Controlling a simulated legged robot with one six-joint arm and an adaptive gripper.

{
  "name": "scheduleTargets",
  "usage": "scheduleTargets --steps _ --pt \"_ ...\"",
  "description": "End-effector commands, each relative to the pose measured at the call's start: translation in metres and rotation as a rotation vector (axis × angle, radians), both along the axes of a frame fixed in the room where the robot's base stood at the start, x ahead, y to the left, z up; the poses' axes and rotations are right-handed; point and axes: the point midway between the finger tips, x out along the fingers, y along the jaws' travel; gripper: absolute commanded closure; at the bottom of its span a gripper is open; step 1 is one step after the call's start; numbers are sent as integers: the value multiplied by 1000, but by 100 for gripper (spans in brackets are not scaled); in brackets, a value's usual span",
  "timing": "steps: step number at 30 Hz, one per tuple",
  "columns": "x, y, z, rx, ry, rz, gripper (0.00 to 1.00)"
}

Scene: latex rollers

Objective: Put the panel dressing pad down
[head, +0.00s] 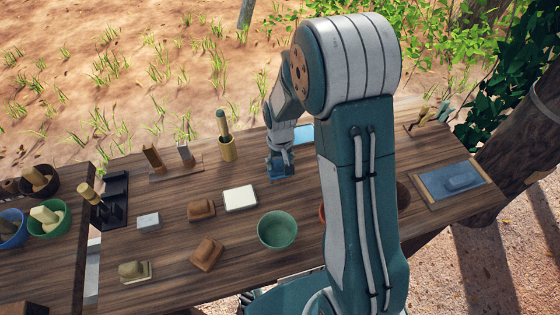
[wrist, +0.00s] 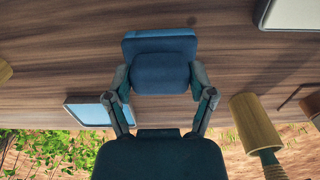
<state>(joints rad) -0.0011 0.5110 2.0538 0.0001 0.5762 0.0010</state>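A dark blue pad (wrist: 160,72) with a lighter blue edge sits between the two fingers of my gripper (wrist: 160,84) in the wrist view. The fingers touch its sides, and it looks gripped. In the head view my gripper (head: 280,163) is over the back middle of the wooden table, with the blue pad (head: 283,173) at its tip. The pad is at or just above the tabletop; I cannot tell whether it touches. A light blue panel (head: 303,134) lies just behind, partly hidden by my arm; it also shows in the wrist view (wrist: 88,113).
A white-topped tile (head: 240,198) and a green bowl (head: 277,230) are in front of the gripper. A bamboo cup (head: 228,149) stands to its left. Brown blocks (head: 202,210) lie front left. Bare wood surrounds the pad.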

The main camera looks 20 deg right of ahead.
Motion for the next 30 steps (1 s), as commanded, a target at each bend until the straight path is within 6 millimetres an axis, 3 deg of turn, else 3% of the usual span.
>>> scheduleTargets --steps 1,2,16,20,30 --pt "0 0 0 0 0 0 7" --pt "0 0 0 0 0 0 0" --pt "0 0 -3 0 1 0 0" --pt "1 0 14 0 -5 0 0" --pt "7 -2 82 0 -4 0 0"
